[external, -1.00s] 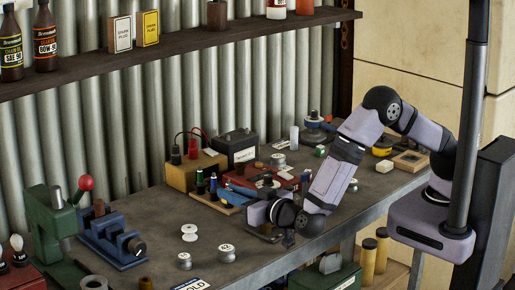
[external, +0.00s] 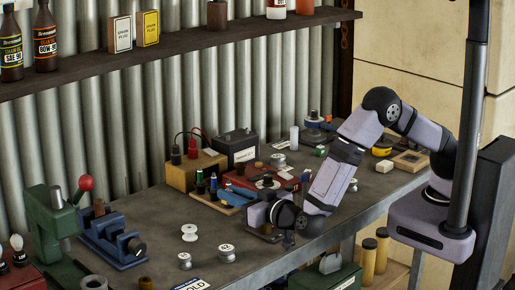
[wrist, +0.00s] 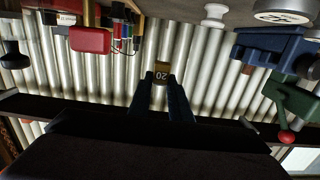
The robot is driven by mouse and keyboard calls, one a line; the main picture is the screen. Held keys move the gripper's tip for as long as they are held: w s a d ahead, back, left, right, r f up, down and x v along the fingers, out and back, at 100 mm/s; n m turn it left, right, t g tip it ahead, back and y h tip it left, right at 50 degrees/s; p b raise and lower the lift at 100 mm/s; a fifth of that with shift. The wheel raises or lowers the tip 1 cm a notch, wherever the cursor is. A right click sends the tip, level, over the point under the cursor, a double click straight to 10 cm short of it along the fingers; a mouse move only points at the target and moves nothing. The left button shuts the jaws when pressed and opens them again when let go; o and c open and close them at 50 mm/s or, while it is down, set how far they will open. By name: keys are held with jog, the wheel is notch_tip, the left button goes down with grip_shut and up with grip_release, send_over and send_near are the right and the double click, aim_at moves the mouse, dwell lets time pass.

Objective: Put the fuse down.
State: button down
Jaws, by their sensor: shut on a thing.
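In the wrist view my gripper (wrist: 161,84) has its two dark fingers closed on the fuse (wrist: 161,77), a small brownish-gold piece marked "20". The fuse sits between the fingertips, with the corrugated wall behind it. In the external view my wrist hangs low over the middle of the bench (external: 165,208). The fuse and fingertips cannot be clearly made out there. I cannot tell whether the fuse touches anything besides my fingers.
A blue vise (external: 110,240) and a green press (external: 55,222) stand at left. A black battery (external: 236,147) and a red box (external: 240,178) are behind. A shelf (external: 180,52) runs above.

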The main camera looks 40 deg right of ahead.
aim_at(250, 248)
jog(key=shift+f+p, duration=1.2)
jog(key=shift+f, duration=3.45)
jog(key=shift+f, duration=0.1)
jog(key=shift+f+b, duration=0.15)
jog(key=shift+b, duration=0.15)
jog(key=c, duration=1.6)
grip_release()
jog(key=shift+c, duration=0.2)
jog(key=shift+p, duration=0.35)
jog(key=s+b, duration=0.3)
jog(key=s, duration=0.3)
jog(key=shift+s+a+b, duration=0.15)
jog(key=shift+b, duration=0.25)
jog(key=shift+o, duration=0.6)
jog(key=shift+s, duration=0.5)
